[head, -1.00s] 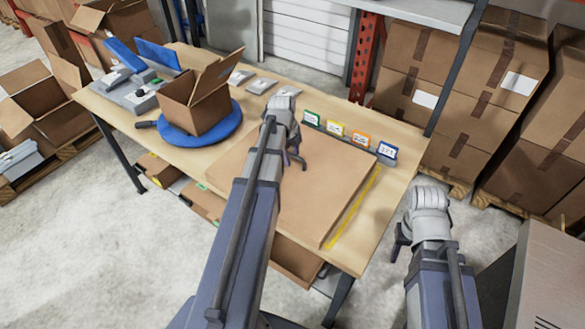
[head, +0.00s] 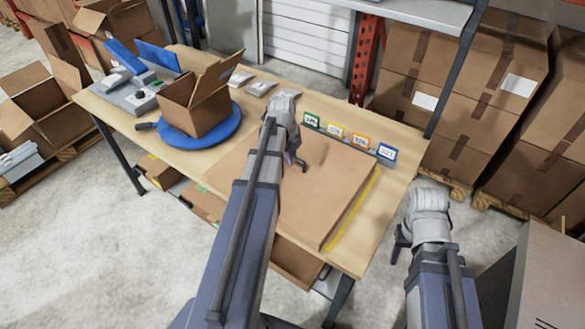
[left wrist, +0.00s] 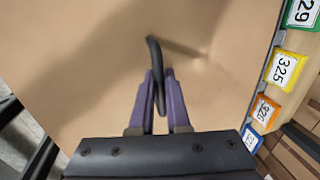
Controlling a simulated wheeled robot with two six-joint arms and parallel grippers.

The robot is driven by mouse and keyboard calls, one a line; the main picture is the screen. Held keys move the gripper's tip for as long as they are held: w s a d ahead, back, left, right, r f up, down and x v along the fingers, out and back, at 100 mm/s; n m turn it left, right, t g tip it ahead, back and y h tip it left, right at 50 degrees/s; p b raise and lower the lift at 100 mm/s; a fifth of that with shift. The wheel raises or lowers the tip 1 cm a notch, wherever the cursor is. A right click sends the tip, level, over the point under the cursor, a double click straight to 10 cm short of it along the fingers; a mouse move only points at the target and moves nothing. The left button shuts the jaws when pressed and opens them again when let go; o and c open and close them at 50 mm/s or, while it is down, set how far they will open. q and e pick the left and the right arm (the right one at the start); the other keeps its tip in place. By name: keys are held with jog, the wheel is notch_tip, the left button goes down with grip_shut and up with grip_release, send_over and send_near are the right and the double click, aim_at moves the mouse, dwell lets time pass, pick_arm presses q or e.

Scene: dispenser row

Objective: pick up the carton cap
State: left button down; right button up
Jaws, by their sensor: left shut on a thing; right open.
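The carton cap (head: 325,195) looks like a large flat brown cardboard piece on the worktable. It fills much of the left wrist view (left wrist: 90,60). A thin black curved handle (left wrist: 153,48) stands up over it; where the handle joins the cardboard is not clear. My left gripper (head: 293,158) is above the middle of the cardboard. In the left wrist view its purple fingers are shut on the black handle. My right gripper (head: 400,243) is open and empty, off the table's right end.
Numbered coloured tags (head: 334,130) stand along the cap's far edge. An open box (head: 198,105) sits on a blue turntable (head: 222,127) to the left. A yellow strip (head: 352,208) runs along the right. Stacked cartons (head: 490,90) and a metal shelf post (head: 460,65) stand behind.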

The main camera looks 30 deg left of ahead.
pick_arm(q)
jog(key=shift+r, duration=0.15)
dwell(0.8)
notch_tip(320, 180, up, 10)
jog(key=p, duration=1)
